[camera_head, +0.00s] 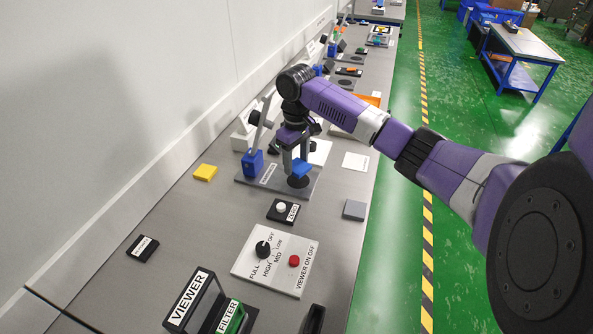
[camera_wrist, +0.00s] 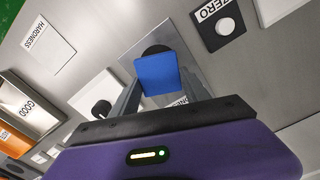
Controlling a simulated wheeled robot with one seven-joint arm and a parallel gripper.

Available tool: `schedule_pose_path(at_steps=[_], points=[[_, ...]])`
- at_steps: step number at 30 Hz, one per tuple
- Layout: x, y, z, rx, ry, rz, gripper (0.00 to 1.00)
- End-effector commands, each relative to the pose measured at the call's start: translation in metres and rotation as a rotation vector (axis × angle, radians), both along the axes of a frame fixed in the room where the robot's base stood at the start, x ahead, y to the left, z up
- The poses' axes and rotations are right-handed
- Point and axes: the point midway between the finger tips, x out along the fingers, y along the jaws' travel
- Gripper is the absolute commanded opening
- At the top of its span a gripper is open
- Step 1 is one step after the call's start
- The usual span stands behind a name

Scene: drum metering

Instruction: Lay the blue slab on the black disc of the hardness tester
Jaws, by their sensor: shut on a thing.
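The blue slab (camera_head: 301,169) is between the fingers of my gripper (camera_head: 294,156), which is shut on it. In the wrist view the blue slab (camera_wrist: 157,74) shows between the two grey fingers. The black disc (camera_head: 298,182) is on the grey base plate of the hardness tester (camera_head: 268,184), just below the slab. In the wrist view only the edge of the black disc (camera_wrist: 155,49) shows past the slab, which hides the rest. I cannot tell whether slab and disc touch. A blue part (camera_head: 252,163) of the tester stands left of my gripper.
The ZERO button box (camera_head: 283,211) is in front of the tester. A yellow block (camera_head: 205,173) lies left and a grey block (camera_head: 354,209) right. The VIEWER panel (camera_head: 275,260) is nearer. The bench's right edge borders the green floor.

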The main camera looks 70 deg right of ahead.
Motion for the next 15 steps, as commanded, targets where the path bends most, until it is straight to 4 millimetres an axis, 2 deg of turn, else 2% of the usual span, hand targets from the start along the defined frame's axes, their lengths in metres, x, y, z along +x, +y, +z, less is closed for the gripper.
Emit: schedule_pose_path(at_steps=[9, 15], points=[[-0.001, 0.0, -0.038, 0.0, 0.002, -0.001, 0.13], [0.0, 0.0, -0.044, -0.001, 0.0, -0.001, 0.13]])
